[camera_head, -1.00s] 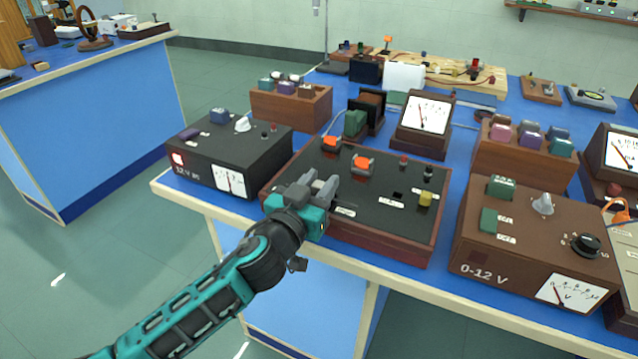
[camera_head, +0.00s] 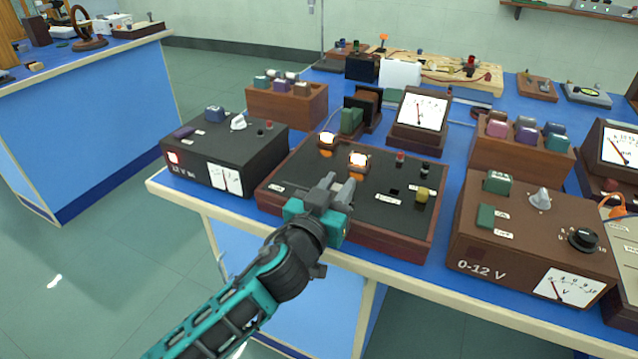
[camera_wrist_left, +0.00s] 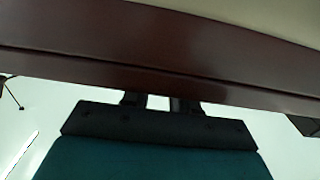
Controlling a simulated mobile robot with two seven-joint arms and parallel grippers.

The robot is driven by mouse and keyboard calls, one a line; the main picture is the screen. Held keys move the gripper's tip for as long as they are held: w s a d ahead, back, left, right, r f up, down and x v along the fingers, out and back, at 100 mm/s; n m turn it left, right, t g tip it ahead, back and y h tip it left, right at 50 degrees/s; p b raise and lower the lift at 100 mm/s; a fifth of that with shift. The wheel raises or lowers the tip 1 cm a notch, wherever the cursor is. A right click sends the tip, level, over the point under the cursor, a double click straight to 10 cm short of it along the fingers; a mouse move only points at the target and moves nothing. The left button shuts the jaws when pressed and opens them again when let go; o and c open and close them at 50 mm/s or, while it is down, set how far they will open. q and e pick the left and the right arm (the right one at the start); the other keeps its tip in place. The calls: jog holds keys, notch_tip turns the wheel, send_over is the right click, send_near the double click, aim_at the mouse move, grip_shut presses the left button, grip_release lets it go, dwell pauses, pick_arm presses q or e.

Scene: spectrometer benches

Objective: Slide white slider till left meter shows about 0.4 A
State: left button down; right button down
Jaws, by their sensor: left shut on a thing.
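My left gripper (camera_head: 334,188) is over the front part of the dark panel (camera_head: 375,180) in its red-brown wooden case. It is shut on the white slider, which its fingers hide. The left wrist view shows the fingers (camera_wrist_left: 160,103) partly, against the red-brown case edge (camera_wrist_left: 160,55). The left meter (camera_head: 422,112) stands behind the panel on a wooden stand, with a thin dark needle; its scale is too small to read. Two lamps on the panel, one at the left (camera_head: 327,140) and one nearer the middle (camera_head: 359,160), glow. My right gripper is not in view.
A black supply box (camera_head: 222,155) stands left of the panel and a brown 0-12 V box (camera_head: 535,240) stands right. A block with several coloured pieces (camera_head: 520,155) and another meter (camera_head: 618,150) are at the right. The floor in front is clear.

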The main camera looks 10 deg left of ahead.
pick_arm(q)
jog(key=shift+d, duration=0.3)
jog(key=c, duration=1)
grip_release()
jog(key=shift+o, duration=0.2)
jog(key=shift+s, duration=0.1)
jog(key=v, duration=1.3)
jog(key=shift+a, duration=0.1)
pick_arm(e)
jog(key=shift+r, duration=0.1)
pick_arm(q)
jog(key=s+a+f+g+y+p, duration=0.1)
jog(key=s+a+f+g+p, duration=0.2)
jog(key=f, duration=0.4)
jog(key=s+a+f+g+y+p, duration=0.1)
jog(key=s+a+f+g+p, duration=0.2)
jog(key=s+a+f+p, duration=0.3)
jog(key=shift+s+f+g+y, duration=0.3)
jog(key=shift+s+f, duration=0.15)
jog(key=shift+f, duration=0.15)
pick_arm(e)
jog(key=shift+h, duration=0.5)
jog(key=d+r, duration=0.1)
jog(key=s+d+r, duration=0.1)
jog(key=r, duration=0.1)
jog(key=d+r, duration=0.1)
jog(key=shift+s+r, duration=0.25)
